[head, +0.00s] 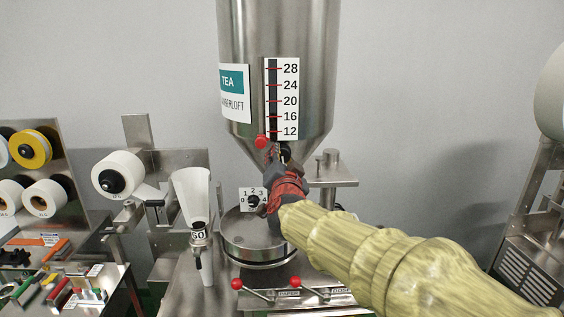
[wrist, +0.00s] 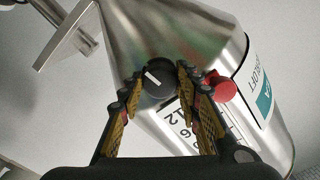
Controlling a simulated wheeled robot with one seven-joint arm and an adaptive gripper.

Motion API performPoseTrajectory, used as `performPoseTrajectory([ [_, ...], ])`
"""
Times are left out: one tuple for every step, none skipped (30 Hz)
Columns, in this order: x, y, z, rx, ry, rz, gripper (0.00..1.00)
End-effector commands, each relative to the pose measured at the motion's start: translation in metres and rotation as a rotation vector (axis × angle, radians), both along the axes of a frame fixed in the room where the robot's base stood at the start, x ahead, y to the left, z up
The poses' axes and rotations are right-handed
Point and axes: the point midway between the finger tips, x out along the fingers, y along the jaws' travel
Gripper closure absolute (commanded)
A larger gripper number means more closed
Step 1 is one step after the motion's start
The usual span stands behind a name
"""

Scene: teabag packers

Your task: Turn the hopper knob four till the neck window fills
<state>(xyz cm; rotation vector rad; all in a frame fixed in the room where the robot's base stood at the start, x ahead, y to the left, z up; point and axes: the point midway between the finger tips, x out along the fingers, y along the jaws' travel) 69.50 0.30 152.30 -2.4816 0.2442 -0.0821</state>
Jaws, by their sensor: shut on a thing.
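The steel hopper (head: 280,40) bears a scale (head: 289,98) marked 12 to 28, with a dark strip along its left. A black knob (wrist: 157,78) with a white pointer mark sits on the hopper's lower cone in the wrist view. My gripper (wrist: 157,84) is shut on this knob, one finger on each side. In the head view my gripper (head: 283,160) reaches the cone below the scale, and my wrist hides most of the neck. No filled neck window can be made out. A numbered dial plate (head: 246,193) shows left of my wrist.
A red ball (head: 262,141) sits close beside the knob; it also shows right of my fingers in the wrist view (wrist: 221,87). A white funnel (head: 192,192) and red-tipped levers (head: 258,293) stand below. Rolls (head: 118,175) are at left.

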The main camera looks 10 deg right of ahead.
Motion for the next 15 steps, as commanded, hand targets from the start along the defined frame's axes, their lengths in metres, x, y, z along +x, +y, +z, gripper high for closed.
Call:
performPoseTrajectory([
  [0.0000, 0.0000, -0.0004, 0.003, -0.001, 0.000, 0.92],
  [0.0000, 0.0000, -0.0003, 0.004, -0.001, 0.000, 0.92],
  [0.0000, 0.0000, -0.0003, 0.005, -0.001, 0.000, 0.92],
  [0.0000, -0.0001, -0.0002, 0.006, -0.001, 0.000, 0.92],
  [0.0000, -0.0001, -0.0002, 0.006, -0.001, 0.000, 0.92],
  [0.0000, -0.0001, -0.0002, 0.006, -0.001, 0.000, 0.92],
  [0.0000, -0.0001, -0.0002, 0.006, -0.001, 0.000, 0.92],
  [0.0000, -0.0001, -0.0002, 0.005, -0.001, 0.000, 0.92],
  [0.0000, -0.0001, -0.0002, 0.005, -0.001, 0.000, 0.92],
  [0.0000, -0.0001, -0.0002, 0.005, 0.000, -0.001, 0.92],
  [0.0000, -0.0001, -0.0002, 0.005, -0.001, 0.000, 0.92],
  [0.0000, -0.0001, -0.0002, 0.005, 0.000, -0.001, 0.66],
  [0.0000, -0.0001, -0.0002, 0.005, 0.000, -0.001, 0.65],
  [0.0000, -0.0001, -0.0002, 0.005, -0.001, 0.000, 0.63],
  [0.0000, -0.0001, -0.0002, 0.005, -0.001, 0.000, 0.61],
])
